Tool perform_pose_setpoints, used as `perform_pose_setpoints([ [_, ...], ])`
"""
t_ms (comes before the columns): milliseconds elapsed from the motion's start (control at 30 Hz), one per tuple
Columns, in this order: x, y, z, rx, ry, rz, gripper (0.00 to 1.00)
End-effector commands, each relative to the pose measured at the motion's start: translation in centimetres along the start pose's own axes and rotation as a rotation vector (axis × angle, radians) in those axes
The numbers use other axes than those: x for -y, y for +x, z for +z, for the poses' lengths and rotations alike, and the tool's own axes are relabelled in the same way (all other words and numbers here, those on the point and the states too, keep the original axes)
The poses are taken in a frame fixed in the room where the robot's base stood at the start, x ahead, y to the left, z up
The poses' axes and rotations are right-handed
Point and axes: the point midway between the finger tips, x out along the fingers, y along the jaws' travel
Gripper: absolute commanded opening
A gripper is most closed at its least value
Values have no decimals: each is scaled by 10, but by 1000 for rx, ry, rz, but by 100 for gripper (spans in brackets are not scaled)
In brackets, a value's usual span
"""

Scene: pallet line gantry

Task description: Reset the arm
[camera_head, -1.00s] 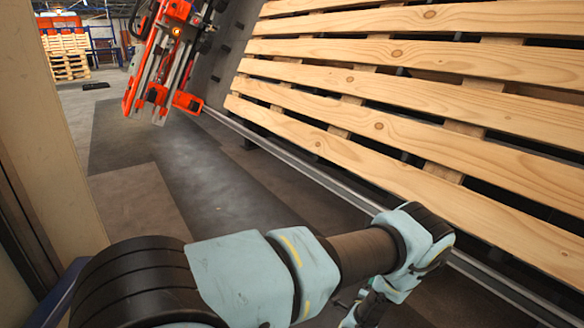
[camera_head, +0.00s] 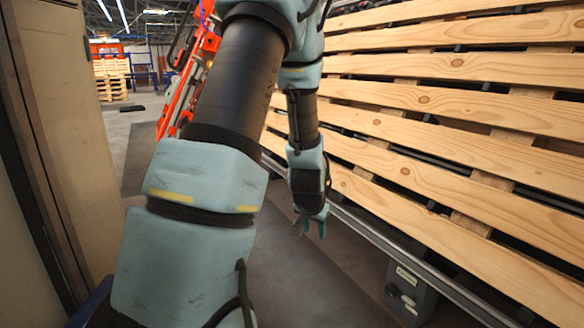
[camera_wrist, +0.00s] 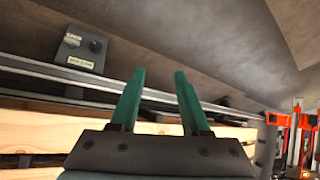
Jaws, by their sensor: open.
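My gripper (camera_head: 313,226) hangs from my raised arm near the middle of the head view, pointing down beside the pallet line. In the wrist view its two green fingers (camera_wrist: 156,96) stand apart with nothing between them. My upper arm fills the left centre of the head view and hides part of the orange machine behind it.
Wooden pallet slats (camera_head: 440,140) fill the right side, edged by a metal rail (camera_head: 375,237). A grey control box (camera_head: 408,292) sits below the rail and shows in the wrist view (camera_wrist: 80,48). An orange machine (camera_head: 190,80) stands behind my arm. A beige panel (camera_head: 55,130) is close at left.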

Motion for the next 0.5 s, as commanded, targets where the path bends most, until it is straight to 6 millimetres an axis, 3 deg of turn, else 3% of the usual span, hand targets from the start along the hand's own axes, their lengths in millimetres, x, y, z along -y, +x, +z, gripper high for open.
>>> perform_pose_setpoints([
  [33,12,-28,10,34,-60,7,46],
  [200,32,-95,57,172,-229,27,46],
  [500,41,-177,126,347,-432,13,46],
])
